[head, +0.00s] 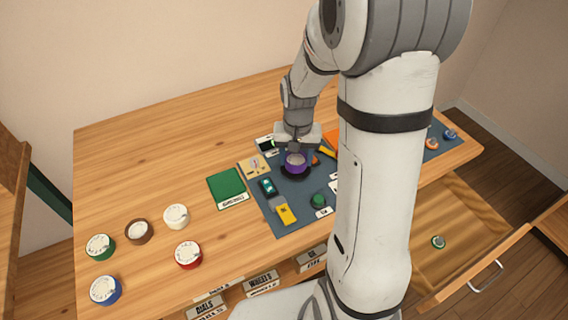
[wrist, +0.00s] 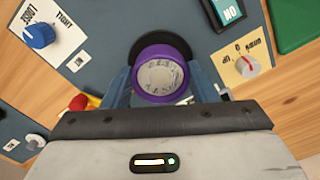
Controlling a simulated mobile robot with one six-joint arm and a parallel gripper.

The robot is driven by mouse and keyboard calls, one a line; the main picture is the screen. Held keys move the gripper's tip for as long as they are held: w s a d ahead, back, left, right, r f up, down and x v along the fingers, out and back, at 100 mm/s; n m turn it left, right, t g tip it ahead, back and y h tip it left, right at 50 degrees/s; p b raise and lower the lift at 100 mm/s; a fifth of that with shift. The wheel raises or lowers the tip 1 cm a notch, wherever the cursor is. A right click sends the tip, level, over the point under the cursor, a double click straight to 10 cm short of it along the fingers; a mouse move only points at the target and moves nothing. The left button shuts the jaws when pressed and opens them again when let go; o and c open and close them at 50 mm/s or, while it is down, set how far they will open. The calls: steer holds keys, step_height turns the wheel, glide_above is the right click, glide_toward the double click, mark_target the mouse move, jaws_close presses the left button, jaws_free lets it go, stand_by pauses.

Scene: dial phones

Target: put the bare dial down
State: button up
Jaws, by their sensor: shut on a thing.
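A purple dial (head: 296,161) with a pale grey, marked face is in my gripper (head: 297,150) over the dark blue mat (head: 284,219). In the wrist view the same purple dial (wrist: 160,76) sits between the two blue-grey fingers of my gripper (wrist: 161,88), its face towards the camera. My gripper is shut on it. A black round spot (head: 294,173) shows just under the dial; I cannot tell whether the dial touches it.
Green, brown, white, red and blue dials (head: 105,290) stand on the bare wood at the left. A green square (head: 227,186) lies left of the mat. An open drawer (head: 460,215) holds a small green-rimmed disc.

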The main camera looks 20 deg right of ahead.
mark_target(296, 161)
steer(key=shift+f, duration=0.95)
steer(key=shift+f, duration=0.1)
steer(key=shift+f, duration=0.15)
steer(key=o, duration=1)
step_height(296, 161, up, 12)
steer(key=s+a+r+n, duration=0.1)
steer(key=s, duration=0.4)
steer(key=s+a+r+n+t, duration=0.1)
steer(key=s+r, duration=0.1)
steer(key=s, duration=0.3)
steer(key=s+a+r+n+t, duration=0.1)
steer(key=s, duration=0.4)
steer(key=shift+s+a+r+n+p, duration=0.2)
steer(key=shift+s+n+p, duration=0.05)
steer(key=shift+n+p, duration=0.15)
